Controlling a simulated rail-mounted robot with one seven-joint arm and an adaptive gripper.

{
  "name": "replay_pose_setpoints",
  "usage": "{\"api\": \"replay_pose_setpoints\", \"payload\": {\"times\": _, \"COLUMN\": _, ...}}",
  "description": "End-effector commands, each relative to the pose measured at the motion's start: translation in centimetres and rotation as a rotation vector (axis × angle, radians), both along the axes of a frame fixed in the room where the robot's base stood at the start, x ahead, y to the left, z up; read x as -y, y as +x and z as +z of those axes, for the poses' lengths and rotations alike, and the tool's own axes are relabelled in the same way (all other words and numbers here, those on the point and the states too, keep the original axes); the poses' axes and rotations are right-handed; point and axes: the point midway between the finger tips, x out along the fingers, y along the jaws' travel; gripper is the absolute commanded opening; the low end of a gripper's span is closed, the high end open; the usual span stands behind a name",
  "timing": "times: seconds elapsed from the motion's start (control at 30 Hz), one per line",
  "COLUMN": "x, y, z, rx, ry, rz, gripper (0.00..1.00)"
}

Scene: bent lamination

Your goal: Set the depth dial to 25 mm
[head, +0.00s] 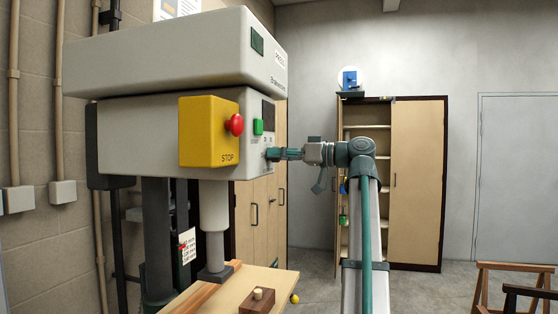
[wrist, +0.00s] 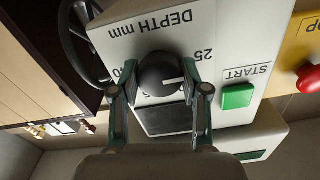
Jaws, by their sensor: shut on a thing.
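The depth dial (wrist: 153,76) is a round black knob with a white pointer line, on the press's light grey front panel. In the wrist view the panel lettering "DEPTH mm" and "25" appears upside down. The pointer points to the right, at my right finger, a little below the direction of the "25" mark (wrist: 203,55). Other scale marks are partly hidden by my fingers. My gripper (wrist: 158,88) is shut on the dial, one finger on each side. In the head view my gripper (head: 275,154) meets the press's front panel; the dial is hidden there.
A green START button (wrist: 237,96) is right of the dial in the wrist view, with a red stop button (wrist: 310,78) farther right. A dark display (wrist: 167,119) lies below the dial. A black handwheel (wrist: 82,42) is at left. A wooden block (head: 257,303) sits on the table.

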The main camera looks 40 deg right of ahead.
Motion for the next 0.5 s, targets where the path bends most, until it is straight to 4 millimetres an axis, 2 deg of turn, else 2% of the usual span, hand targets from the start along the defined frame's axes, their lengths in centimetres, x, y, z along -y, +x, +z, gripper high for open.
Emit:
{"api": "replay_pose_setpoints", "payload": {"times": 0.47, "x": -0.01, "y": 0.0, "z": 0.01, "rx": 0.009, "ry": -0.016, "rz": 0.0, "gripper": 0.11}}
{"api": "replay_pose_setpoints", "payload": {"times": 0.5, "x": -0.01, "y": 0.0, "z": 0.01, "rx": 0.009, "ry": -0.016, "rz": 0.0, "gripper": 0.47}}
